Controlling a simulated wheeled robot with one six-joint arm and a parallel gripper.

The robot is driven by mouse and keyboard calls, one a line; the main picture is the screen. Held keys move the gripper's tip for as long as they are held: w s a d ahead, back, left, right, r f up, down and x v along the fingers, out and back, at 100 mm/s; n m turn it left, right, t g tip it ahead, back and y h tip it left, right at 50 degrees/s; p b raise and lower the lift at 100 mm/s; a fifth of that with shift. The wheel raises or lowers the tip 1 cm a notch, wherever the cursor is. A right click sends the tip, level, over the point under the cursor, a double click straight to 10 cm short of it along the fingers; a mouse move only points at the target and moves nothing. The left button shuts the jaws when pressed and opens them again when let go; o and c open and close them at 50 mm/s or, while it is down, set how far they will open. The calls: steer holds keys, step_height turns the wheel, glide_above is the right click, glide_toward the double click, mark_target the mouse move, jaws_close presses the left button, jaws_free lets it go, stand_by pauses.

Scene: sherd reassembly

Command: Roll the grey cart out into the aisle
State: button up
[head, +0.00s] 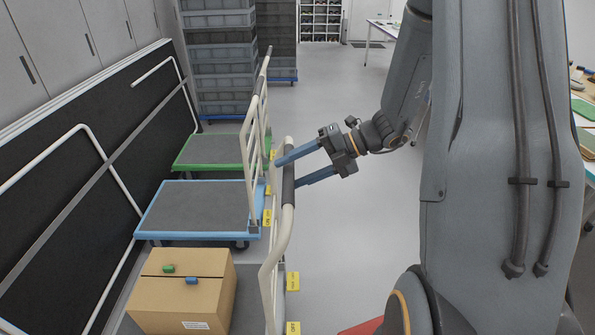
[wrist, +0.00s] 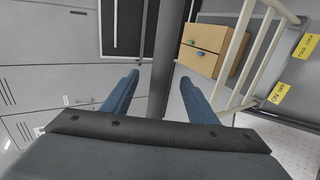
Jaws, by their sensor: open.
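The nearest cart has a grey deck (head: 247,290) and a cream tube handle (head: 272,262) with a dark grip sleeve (head: 288,188). A cardboard box (head: 183,292) rides on its deck. My gripper (head: 288,174) has blue fingers and is at the handle's dark sleeve, open. In the wrist view my gripper (wrist: 159,78) has the dark sleeve (wrist: 164,50) running between its fingers, with a gap on both sides. The box also shows in the wrist view (wrist: 204,45). The cart's wheels are hidden.
A blue-edged cart (head: 195,207) and a green-edged cart (head: 212,151) stand beyond, along the dark wall panel (head: 75,170). Stacked grey crates (head: 220,70) stand behind them. A workbench (head: 586,110) is at far right.

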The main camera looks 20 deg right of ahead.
jaws_close()
steer(key=shift+d, duration=0.15)
steer(key=s+d+p, duration=0.3)
steer(key=d+p, duration=0.1)
steer(key=d, duration=0.5)
steer(key=shift+d, duration=0.2)
steer(key=c, duration=1.2)
jaws_free()
steer(key=shift+s+d+p, duration=0.4)
steer(key=shift+d+p, duration=0.1)
steer(key=shift+d, duration=0.3)
steer(key=shift+s+d+f, duration=0.1)
steer(key=shift+s+d, duration=0.15)
steer(key=shift+d, duration=0.65)
jaws_close()
steer(key=s+d+p, duration=0.2)
steer(key=s+d, duration=0.1)
steer(key=d, duration=0.5)
steer(key=shift+d+p, duration=0.35)
steer(key=shift+w, duration=0.1)
